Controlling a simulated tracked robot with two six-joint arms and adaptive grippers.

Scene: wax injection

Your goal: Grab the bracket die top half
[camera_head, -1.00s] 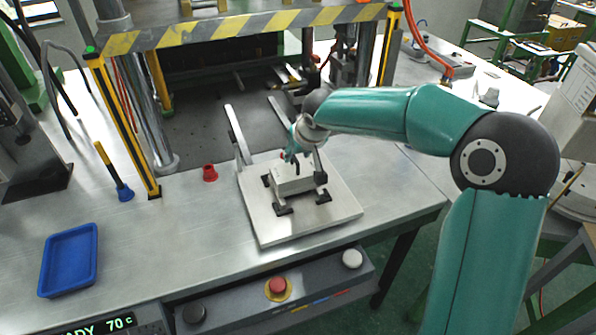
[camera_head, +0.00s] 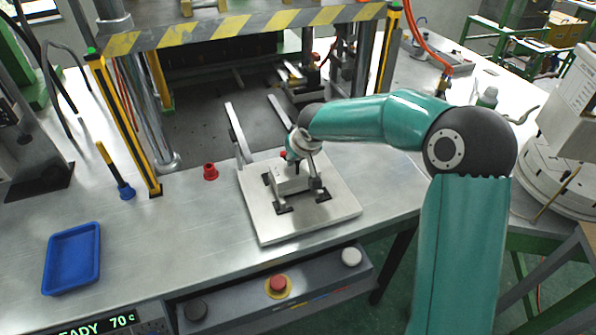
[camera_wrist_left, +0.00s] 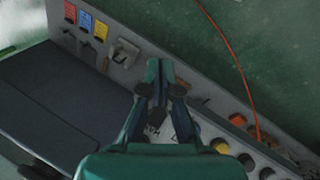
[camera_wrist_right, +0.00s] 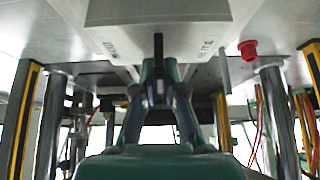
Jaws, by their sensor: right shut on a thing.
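The bracket die is a pale grey block (camera_head: 292,184) in the middle of a flat metal plate (camera_head: 262,225) on the bench, between black clamps. My right gripper (camera_head: 297,165) is right above it, fingers pointing down. In the right wrist view, the block's pale side (camera_wrist_right: 170,14) fills the top. There my right fingers (camera_wrist_right: 159,80) are shut on a dark upright handle (camera_wrist_right: 158,62) at the block. The seam between the die halves is too small to make out. My left gripper (camera_wrist_left: 160,75) shows only in its wrist view, fingers together, over a control panel.
A striped press frame (camera_head: 240,27) stands behind the plate. Two metal rails (camera_head: 238,130) run from the plate towards the press.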

